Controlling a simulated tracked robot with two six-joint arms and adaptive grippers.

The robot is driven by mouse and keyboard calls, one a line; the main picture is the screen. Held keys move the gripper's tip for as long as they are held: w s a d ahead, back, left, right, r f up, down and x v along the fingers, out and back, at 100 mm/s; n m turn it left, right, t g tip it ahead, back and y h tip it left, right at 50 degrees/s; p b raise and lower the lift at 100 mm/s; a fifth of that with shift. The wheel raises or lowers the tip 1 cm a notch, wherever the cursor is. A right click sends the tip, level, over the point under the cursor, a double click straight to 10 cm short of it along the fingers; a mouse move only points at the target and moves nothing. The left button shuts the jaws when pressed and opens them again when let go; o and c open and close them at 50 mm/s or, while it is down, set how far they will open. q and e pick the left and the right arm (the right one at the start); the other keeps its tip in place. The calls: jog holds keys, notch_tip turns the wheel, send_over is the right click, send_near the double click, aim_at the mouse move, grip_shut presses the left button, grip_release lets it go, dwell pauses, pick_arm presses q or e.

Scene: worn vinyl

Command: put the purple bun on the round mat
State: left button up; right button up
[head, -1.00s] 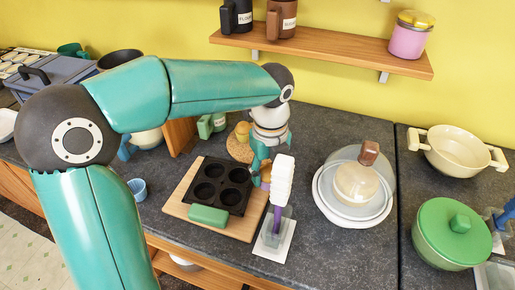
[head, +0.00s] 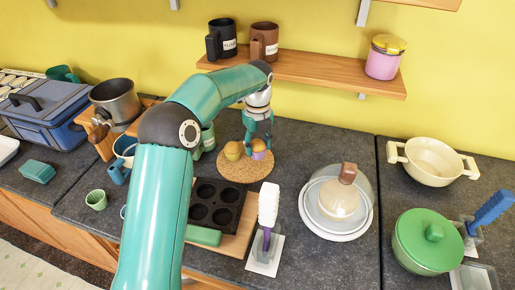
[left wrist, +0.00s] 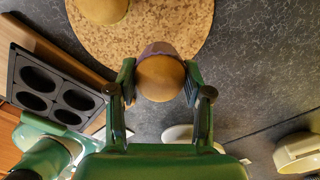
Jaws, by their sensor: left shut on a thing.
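The purple bun (head: 259,155), with a tan top and purple wrapper, is between the fingers of my left gripper (head: 258,142). In the left wrist view the bun (left wrist: 160,78) sits between the two green fingertips of the gripper (left wrist: 159,82), which are shut on it. It is over the right part of the round cork mat (head: 243,175), upright; I cannot tell whether it touches the mat. In the left wrist view the mat (left wrist: 140,30) lies behind the bun. A second, yellowish bun (head: 233,150) stands on the mat to the left. My right gripper is not in view.
A dark muffin tin (head: 215,203) on a wooden board is in front of the mat. A white brush (head: 268,203) stands in a holder to its right. A glass-domed plate (head: 338,200) is farther right. A shelf (head: 310,76) with mugs hangs above. Bare counter lies right of the mat.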

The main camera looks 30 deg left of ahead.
aim_at(257, 152)
pick_arm(q)
jog(key=shift+w+a, duration=0.2)
jog(key=shift+w, duration=0.05)
jog(key=shift+s+f+p, duration=0.1)
jog(key=shift+f+p, duration=0.3)
jog(key=shift+f, duration=1.35)
jog(key=shift+f, duration=0.1)
jog(key=o, duration=1.2)
jog(key=shift+c, duration=0.2)
notch_tip(257, 152, up, 12)
jog(key=shift+r, duration=0.1)
